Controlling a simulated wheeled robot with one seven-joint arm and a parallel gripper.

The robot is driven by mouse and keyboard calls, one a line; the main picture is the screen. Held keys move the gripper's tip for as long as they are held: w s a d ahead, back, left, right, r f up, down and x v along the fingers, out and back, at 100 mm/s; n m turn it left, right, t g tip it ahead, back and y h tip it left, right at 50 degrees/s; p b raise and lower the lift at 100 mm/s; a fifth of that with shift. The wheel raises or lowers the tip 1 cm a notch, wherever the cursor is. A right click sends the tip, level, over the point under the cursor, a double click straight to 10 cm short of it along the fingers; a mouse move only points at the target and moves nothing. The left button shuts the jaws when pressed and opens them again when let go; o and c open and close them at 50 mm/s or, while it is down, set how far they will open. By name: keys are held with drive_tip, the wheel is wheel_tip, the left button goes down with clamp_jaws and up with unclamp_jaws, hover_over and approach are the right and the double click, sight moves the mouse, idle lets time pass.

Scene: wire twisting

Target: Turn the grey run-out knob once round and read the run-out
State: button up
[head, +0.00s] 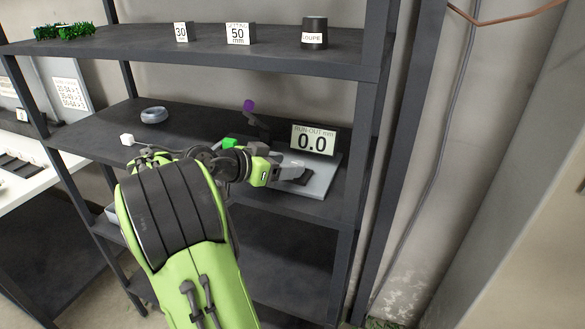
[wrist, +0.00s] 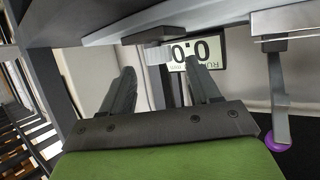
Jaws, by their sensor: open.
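The run-out display (head: 313,140) stands upright on the middle shelf and reads 0.0 mm; it also shows, turned over, in the wrist view (wrist: 205,52). In the wrist view a pale grey ribbed piece, seemingly the run-out knob (wrist: 157,54), sits against a dark block beside the display. My gripper (head: 294,171) is over the grey base plate (head: 322,184) in front of the display. In the wrist view my gripper (wrist: 162,82) is open, with the knob beyond the gap between its fingers, apparently not touching. In the head view I cannot make out the knob behind my gripper.
A lever with a purple ball (head: 248,105) stands left of the display. A grey ring (head: 154,115) and a small white cube (head: 127,139) lie farther left. The upper shelf (head: 270,46) overhangs, with a loupe (head: 314,33) and marked blocks. A shelf post (head: 365,150) stands at right.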

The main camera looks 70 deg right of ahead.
drive_tip(key=x, duration=0.3)
drive_tip(key=shift+s+d+f, duration=0.1)
drive_tip(key=shift+c, duration=0.2)
drive_tip(key=c, duration=1)
drive_tip(key=shift+n+t+b, duration=0.3)
drive_tip(key=shift+b, duration=0.2)
